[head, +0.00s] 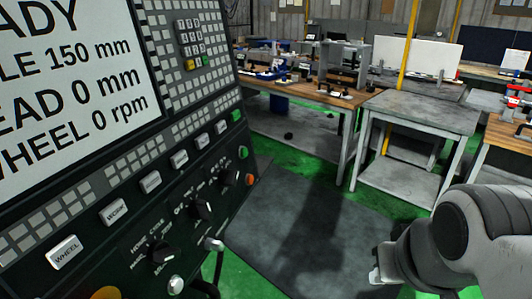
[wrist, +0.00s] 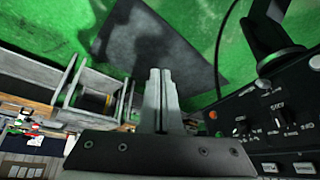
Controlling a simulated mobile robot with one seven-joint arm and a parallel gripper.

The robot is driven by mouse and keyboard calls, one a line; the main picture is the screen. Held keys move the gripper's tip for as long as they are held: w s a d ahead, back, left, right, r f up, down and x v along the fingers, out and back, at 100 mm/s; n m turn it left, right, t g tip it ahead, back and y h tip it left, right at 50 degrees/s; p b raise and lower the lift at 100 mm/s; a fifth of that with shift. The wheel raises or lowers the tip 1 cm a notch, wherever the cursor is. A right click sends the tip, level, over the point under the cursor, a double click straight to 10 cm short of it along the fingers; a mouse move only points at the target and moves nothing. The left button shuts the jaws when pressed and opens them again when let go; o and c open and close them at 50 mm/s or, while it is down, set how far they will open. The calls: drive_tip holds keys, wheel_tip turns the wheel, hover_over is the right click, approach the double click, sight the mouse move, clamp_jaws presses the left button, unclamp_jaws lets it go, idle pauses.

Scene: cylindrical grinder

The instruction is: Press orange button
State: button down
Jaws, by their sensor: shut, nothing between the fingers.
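The orange button (head: 250,180) is a small round button at the right edge of the grinder's black control panel (head: 130,225), below a green button (head: 243,153). In the wrist view, an orange-red spot (wrist: 213,115) at the panel's edge, right of the fingers, looks like the same button. My gripper (head: 376,277) shows at the lower right of the head view, well to the right of the panel and apart from it. In the wrist view its fingers (wrist: 160,75) are together with nothing between them.
A knob or lever (head: 214,244) juts from the lower panel, and a yellow-orange dome (head: 106,293) shows at the bottom edge. A grey table (head: 420,108) and wooden workbenches (head: 300,92) stand behind. Open floor with a dark mat (head: 300,225) lies between panel and gripper.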

sight(250, 180)
drive_tip(key=shift+w, duration=0.1)
idle(0.3)
drive_tip(key=w+a+f+n+t+y, duration=0.2)
drive_tip(key=w+n, duration=0.3)
drive_tip(key=w, duration=0.5)
drive_tip(key=w+a+f+n+t+y+p, duration=0.1)
drive_tip(key=w+a+f+n+t+y, duration=0.1)
drive_tip(key=w, duration=0.8)
drive_tip(key=w+a+f+n+t+y, duration=0.2)
drive_tip(key=w+a+n+t+y, duration=0.1)
drive_tip(key=w+a+n+t, duration=0.2)
drive_tip(key=shift+w+a+f+n+y, duration=0.4)
drive_tip(key=shift+w+a+n, duration=0.8)
drive_tip(key=shift+w+n, duration=1.25)
drive_tip(key=shift+w+a+m, duration=0.15)
drive_tip(key=shift+w+m, duration=0.1)
drive_tip(key=shift+w, duration=0.05)
drive_tip(key=w+a+f+b, duration=0.1)
drive_tip(key=w+a+b, duration=0.1)
drive_tip(key=a, duration=0.6)
drive_tip(key=shift+w+f, duration=0.15)
drive_tip(key=shift+f, duration=0.15)
